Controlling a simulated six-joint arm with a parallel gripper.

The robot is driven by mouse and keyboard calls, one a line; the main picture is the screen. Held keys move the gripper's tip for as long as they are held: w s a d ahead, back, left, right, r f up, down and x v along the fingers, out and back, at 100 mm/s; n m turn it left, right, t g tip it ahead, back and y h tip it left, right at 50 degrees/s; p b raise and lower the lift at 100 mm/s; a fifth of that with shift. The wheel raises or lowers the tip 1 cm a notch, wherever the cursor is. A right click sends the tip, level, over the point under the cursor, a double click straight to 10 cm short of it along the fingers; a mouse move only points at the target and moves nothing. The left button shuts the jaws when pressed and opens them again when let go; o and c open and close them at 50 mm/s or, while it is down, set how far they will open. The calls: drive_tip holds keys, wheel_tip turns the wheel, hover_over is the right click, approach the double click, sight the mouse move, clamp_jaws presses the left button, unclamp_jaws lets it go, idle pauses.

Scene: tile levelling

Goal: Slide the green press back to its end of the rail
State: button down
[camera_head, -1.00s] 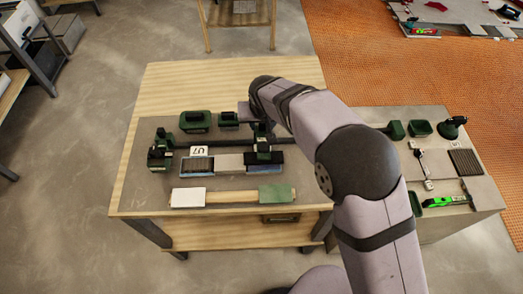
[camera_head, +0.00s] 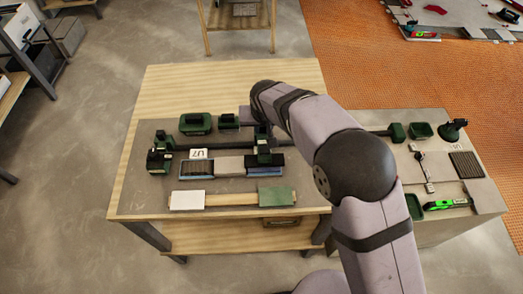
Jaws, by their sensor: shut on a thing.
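The green press (camera_head: 265,155) stands over the right part of a low tray (camera_head: 265,172) that holds a dark ribbed tile (camera_head: 196,170) and a pale tile (camera_head: 230,166). My gripper (camera_head: 263,136) is shut on the top of the press; its fingers are small and dark in this view. The dark rail (camera_head: 215,143) runs left to right behind the tray, and my arm hides its stretch right of the press. A second dark green unit (camera_head: 159,160) stands at the left end of the rail. A green end block (camera_head: 396,131) shows at the right end.
Two green bins, a larger one (camera_head: 195,123) and a smaller one (camera_head: 228,121), stand behind the rail. A white card (camera_head: 198,154) stands near the tray. A strip with white (camera_head: 187,200) and green (camera_head: 277,196) ends lies in front. Tools lie on the right-hand table.

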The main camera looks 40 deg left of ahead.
drive_tip(key=w+d+p, duration=0.1)
drive_tip(key=w+d, duration=0.8)
idle(0.8)
drive_tip(key=c, duration=1.7)
unclamp_jaws()
wheel_tip(320, 180, up, 7)
drive_tip(key=p, duration=0.5)
